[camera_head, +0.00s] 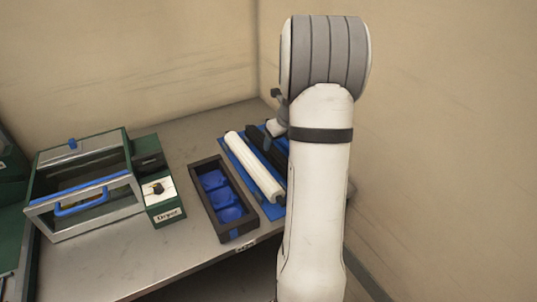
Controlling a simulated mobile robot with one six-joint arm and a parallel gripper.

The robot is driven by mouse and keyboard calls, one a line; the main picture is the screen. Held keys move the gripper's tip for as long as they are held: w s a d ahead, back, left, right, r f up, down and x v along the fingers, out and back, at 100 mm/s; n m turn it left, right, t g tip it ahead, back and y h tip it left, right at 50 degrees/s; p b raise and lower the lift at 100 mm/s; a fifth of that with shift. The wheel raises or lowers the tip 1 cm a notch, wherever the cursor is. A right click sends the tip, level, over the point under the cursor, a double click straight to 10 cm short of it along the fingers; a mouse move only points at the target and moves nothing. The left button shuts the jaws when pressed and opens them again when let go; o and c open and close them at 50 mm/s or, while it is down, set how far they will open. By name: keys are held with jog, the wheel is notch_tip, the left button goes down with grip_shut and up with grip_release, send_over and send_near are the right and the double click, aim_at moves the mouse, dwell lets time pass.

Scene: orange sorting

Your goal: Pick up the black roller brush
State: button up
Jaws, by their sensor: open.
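The black roller brush (260,146) lies lengthwise on a blue mat (233,151), to the right of a white roller (254,166). Its right side and near end are partly hidden by my arm. My gripper (272,128) shows only in small part at the left edge of my arm, over the far end of the black roller brush. It is open, with nothing seen in it. Its fingertips are too small and covered to tell whether they touch the brush.
A dark tray (194,187) with blue compartments sits left of the mat. A green box labelled Dryer (165,213) and a glass-sided case with a blue handle (83,199) stand further left. Walls close off the back and right. The grey table (180,132) is clear behind the tray.

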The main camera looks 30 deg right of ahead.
aim_at(274, 150)
jog(key=shift+w+d+f+m, duration=0.2)
jog(key=shift+d+f+m, duration=0.15)
jog(key=shift+f, duration=0.1)
jog(key=x, duration=0.7)
jog(key=shift+w+a, duration=0.15)
jog(key=shift+w, duration=0.15)
jog(key=c, duration=1)
